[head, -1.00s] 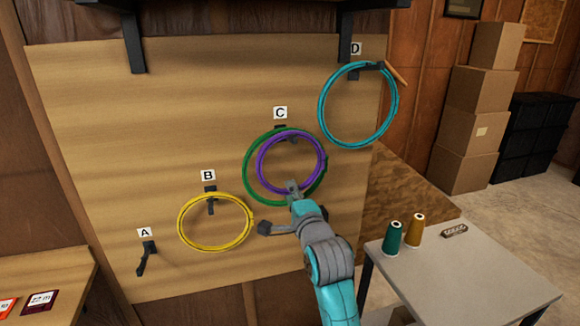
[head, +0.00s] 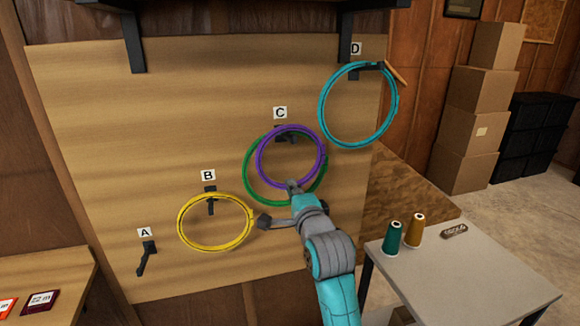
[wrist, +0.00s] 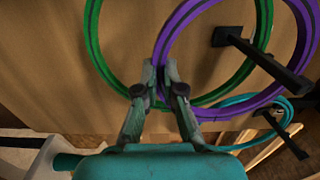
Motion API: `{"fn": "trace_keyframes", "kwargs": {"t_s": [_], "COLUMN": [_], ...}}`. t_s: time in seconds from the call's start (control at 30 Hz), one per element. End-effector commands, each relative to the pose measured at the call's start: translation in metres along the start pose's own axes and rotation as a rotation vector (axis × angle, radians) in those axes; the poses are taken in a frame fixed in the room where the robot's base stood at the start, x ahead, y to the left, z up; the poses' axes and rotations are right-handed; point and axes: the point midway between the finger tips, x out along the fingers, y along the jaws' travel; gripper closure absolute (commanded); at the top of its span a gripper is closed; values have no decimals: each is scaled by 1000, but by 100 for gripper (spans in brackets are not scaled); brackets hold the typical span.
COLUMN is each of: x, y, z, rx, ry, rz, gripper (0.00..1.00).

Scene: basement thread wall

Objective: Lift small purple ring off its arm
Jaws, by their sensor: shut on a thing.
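The small purple ring (head: 325,158) is at arm C (head: 287,134) on the wooden board, in front of the larger green ring (head: 247,180). The arm still passes through the purple ring, whose top edge shows a little above it. My gripper (head: 293,186) is shut on the ring's lower edge. In the wrist view the purple ring (wrist: 168,38) runs between my fingertips (wrist: 160,76). The green ring (wrist: 92,35) passes just behind them, and arm C (wrist: 268,64) sticks out on the right. Whether the two rings touch is unclear.
A yellow ring (head: 180,232) hangs on arm B, lower left, and a cyan ring (head: 322,118) on arm D, upper right. Arm A (head: 147,258) is empty. A grey table (head: 470,280) with two thread spools stands at the right. Dark shelf brackets are above.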

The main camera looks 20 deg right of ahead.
Motion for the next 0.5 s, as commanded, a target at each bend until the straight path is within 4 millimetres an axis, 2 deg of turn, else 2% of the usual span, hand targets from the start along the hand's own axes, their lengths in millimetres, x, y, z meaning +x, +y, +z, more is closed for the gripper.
{"fn": "trace_keyframes", "kwargs": {"t_s": [0.27, 0.5], "x": [-1, -24], "y": [0, -4], "z": [0, 0], "rx": [0, 0], "ry": [0, 0], "rz": [0, -1], "gripper": [100, 100]}}
